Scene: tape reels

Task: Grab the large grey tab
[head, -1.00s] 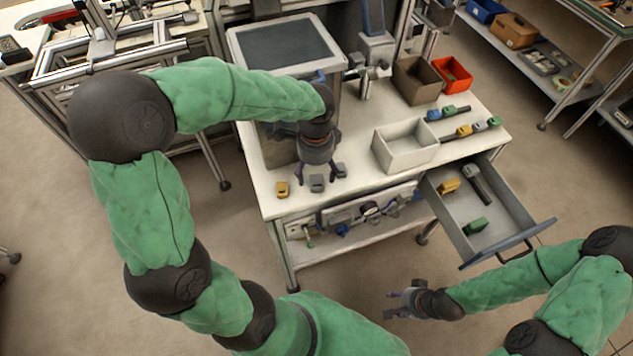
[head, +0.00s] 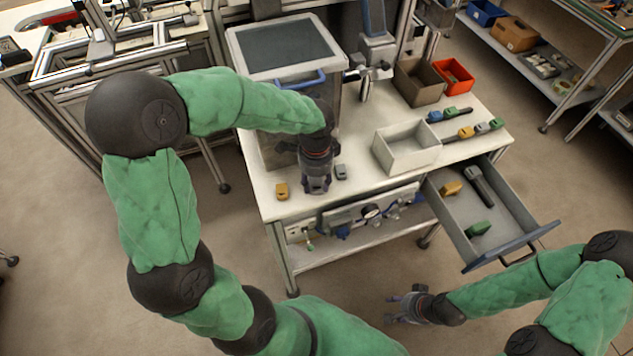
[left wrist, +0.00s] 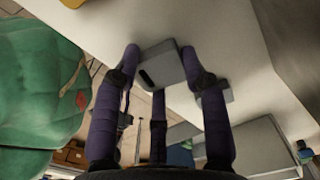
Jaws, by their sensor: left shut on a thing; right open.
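The large grey tab (left wrist: 160,66) sits between the fingers of my left gripper (left wrist: 163,75) in the left wrist view, with a dark slot on its face. The fingers are shut on its sides. In the head view my left gripper (head: 316,188) points down at the front edge of the white table, and it mostly hides the tab. A smaller grey tab (head: 341,172) lies just to the right, apart from the gripper in the head view. My right gripper (head: 405,306) is open and empty, low in front of the table.
A yellow tab (head: 282,191) lies to the left on the white table (head: 262,205). A white bin (head: 407,158) stands to the right. The open drawer (head: 510,215) holds yellow and green tabs and a dark tool. A screened box (head: 285,48) stands behind my left arm.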

